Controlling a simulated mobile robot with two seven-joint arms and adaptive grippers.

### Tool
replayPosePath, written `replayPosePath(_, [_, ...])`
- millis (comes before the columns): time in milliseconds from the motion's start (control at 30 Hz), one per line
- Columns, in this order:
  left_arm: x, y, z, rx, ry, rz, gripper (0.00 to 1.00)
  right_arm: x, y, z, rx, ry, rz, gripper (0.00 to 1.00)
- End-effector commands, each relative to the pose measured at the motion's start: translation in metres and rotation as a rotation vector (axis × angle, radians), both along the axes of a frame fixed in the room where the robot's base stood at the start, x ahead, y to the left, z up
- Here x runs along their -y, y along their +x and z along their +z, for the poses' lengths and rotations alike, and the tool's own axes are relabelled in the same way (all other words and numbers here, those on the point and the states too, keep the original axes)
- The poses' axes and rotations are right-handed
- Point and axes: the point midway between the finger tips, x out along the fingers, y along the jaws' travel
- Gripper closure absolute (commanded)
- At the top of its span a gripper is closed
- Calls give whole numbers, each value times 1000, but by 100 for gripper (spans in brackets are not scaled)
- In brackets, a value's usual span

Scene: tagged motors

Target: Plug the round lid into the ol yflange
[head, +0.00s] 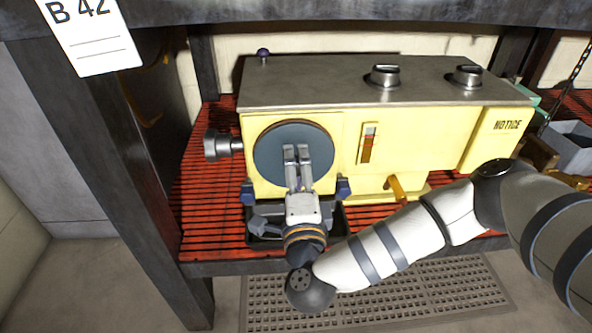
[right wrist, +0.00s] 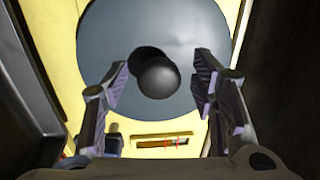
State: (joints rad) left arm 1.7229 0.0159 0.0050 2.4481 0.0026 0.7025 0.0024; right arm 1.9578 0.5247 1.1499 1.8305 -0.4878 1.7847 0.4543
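The round lid (head: 267,150) is a flat blue-grey disc on the front left of a yellow machine (head: 435,135). It covers the place where a flange would be; I see no separate oily flange, and cannot tell how the disc is seated. In the right wrist view the lid (right wrist: 200,40) has a dark round knob (right wrist: 158,78) at its middle. My right gripper (head: 297,152) is in front of the lid, pointing at it. Its fingers (right wrist: 168,95) are apart, one on each side of the knob, with gaps showing. My left gripper is not in view.
Blue clamps (head: 343,188) flank the lid's lower edge. A grey pipe stub (head: 220,146) sticks out left. A black tray (head: 262,238) lies below on the red slatted shelf (head: 205,205). A dark post (head: 110,150) stands left, and an orange handle (head: 396,187) is right of the lid.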

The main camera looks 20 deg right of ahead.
Motion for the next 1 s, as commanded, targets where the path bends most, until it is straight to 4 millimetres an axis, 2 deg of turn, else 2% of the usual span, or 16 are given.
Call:
replayPosePath(233, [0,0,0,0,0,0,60,0,-1,-2,-4,-1,1,47])
replayPosePath(333, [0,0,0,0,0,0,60,-4,-9,-3,-5,0,3,47])
replayPosePath(700, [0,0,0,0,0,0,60,-24,-88,-12,-11,5,0,47])
replayPosePath(833, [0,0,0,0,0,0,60,-30,-106,-12,-8,3,3,47])
replayPosePath(1000, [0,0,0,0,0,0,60,-32,-115,-11,-2,2,0,47])
